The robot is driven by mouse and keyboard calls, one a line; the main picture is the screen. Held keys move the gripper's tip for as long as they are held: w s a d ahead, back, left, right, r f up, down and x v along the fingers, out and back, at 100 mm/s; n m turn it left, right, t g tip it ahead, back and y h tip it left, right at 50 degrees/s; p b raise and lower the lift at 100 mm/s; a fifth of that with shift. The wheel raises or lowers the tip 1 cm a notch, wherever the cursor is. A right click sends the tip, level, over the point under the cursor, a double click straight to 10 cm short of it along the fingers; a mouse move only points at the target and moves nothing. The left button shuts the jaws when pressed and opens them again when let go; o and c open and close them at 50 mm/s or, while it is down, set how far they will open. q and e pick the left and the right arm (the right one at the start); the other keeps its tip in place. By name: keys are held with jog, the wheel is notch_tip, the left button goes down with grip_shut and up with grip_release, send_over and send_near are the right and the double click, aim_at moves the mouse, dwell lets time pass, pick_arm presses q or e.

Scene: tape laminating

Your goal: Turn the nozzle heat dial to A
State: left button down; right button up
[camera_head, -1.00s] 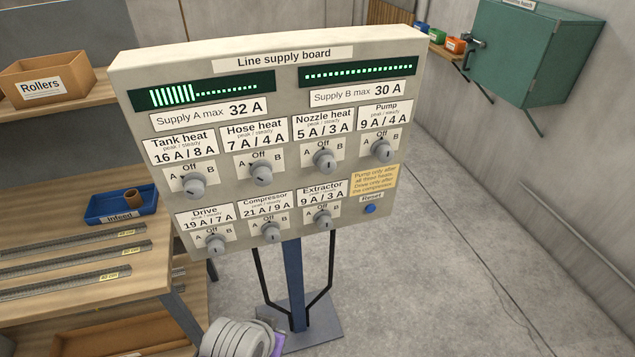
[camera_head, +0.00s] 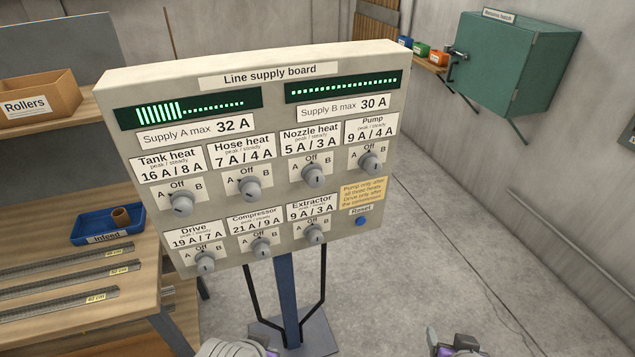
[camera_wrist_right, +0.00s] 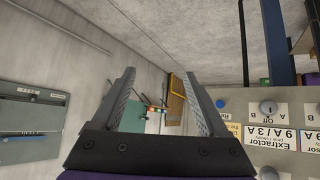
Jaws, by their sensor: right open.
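The nozzle heat dial (camera_head: 313,175) is a grey knob in the upper row of the line supply board (camera_head: 395,85). Off is printed above it, A to its left and B to its right. Its pointer seems to be up at Off, but is small. My right gripper (camera_head: 453,347) shows at the bottom edge of the head view, below and right of the board, well apart from the dial. In the right wrist view its jaws (camera_wrist_right: 159,73) are open and empty, with part of the board at the right. My left gripper's jaws are out of view.
Other dials sit close by: hose heat (camera_head: 250,188), pump (camera_head: 369,162) and extractor (camera_head: 314,233). A blue reset button (camera_head: 361,221) is at lower right. The supply A display (camera_head: 190,107) is partly lit with bars.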

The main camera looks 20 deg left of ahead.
jog(key=w+a+r+n+t+y, duration=0.1)
jog(key=w+a+r+t+y, duration=0.3)
jog(key=w+a+r, duration=0.5)
jog(key=n+t+y, duration=0.2)
jog(key=n+y, duration=0.2)
jog(key=y, duration=0.3)
send_near(317, 183)
jog(key=p+x, duration=0.1)
jog(key=x, duration=0.8)
jog(key=shift+w, duration=0.1)
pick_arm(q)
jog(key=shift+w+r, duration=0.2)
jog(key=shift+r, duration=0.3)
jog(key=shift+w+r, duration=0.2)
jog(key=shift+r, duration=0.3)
pick_arm(e)
grip_shut()
